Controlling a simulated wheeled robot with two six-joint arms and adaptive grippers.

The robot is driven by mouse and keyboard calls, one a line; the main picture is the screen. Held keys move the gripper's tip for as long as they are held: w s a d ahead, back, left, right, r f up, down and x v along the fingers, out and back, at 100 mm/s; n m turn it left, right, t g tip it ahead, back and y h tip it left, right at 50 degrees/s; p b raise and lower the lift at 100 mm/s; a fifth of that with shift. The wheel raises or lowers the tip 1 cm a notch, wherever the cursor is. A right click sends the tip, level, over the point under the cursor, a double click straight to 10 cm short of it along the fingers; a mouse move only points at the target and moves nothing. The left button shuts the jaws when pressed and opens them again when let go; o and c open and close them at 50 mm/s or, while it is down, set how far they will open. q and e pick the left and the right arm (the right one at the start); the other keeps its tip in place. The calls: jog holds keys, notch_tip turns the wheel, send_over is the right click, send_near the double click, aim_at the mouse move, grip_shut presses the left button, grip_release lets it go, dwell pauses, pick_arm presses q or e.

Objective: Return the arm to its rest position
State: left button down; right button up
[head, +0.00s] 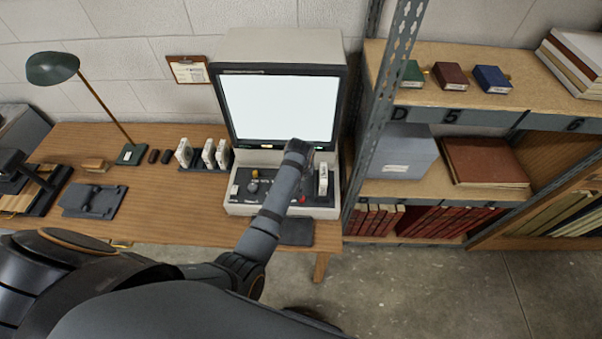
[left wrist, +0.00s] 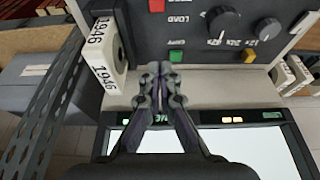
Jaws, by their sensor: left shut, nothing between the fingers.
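My left arm reaches in from the lower left in the head view, over the desk to the microfilm reader (head: 285,52) with its lit white screen. My left gripper (left wrist: 160,72) is shut and empty in the left wrist view, its fingertips together in front of the reader. In the head view the arm's end covers the fingers. A white box marked 1946 (left wrist: 102,45) stands beside the gripper, apart from it; it also shows on the reader's right side in the head view (head: 323,180). My right gripper is not in view.
The control panel (left wrist: 200,35) has dark knobs and coloured buttons close to the fingers. A metal shelf (head: 440,110) stands right of the desk. Several white boxes (head: 208,153), a green lamp (head: 53,68) and a dark stand (head: 92,201) are on the desk (head: 150,225).

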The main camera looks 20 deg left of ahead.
pick_arm(q)
jog(key=s+a+r+m, duration=0.1)
jog(key=s+a, duration=0.2)
jog(key=s, duration=0.4)
jog(key=s+a+r, duration=0.1)
jog(key=s+a, duration=0.3)
jog(key=s, duration=0.3)
jog(key=s+r+m, duration=0.3)
jog(key=s+r, duration=0.4)
jog(key=s, duration=0.4)
notch_tip(320, 180, down, 34)
jog(key=s+a+g+b, duration=0.1)
jog(key=s+a+b, duration=0.1)
jog(key=b, duration=0.5)
jog(key=s+a+f+g+b, duration=0.1)
jog(key=s+f+b, duration=0.5)
jog(key=s+f, duration=1.2)
notch_tip(320, 180, down, 4)
jog(key=shift+s+a+f, duration=0.15)
jog(key=shift+s+a, duration=0.1)
jog(key=shift+s, duration=0.05)
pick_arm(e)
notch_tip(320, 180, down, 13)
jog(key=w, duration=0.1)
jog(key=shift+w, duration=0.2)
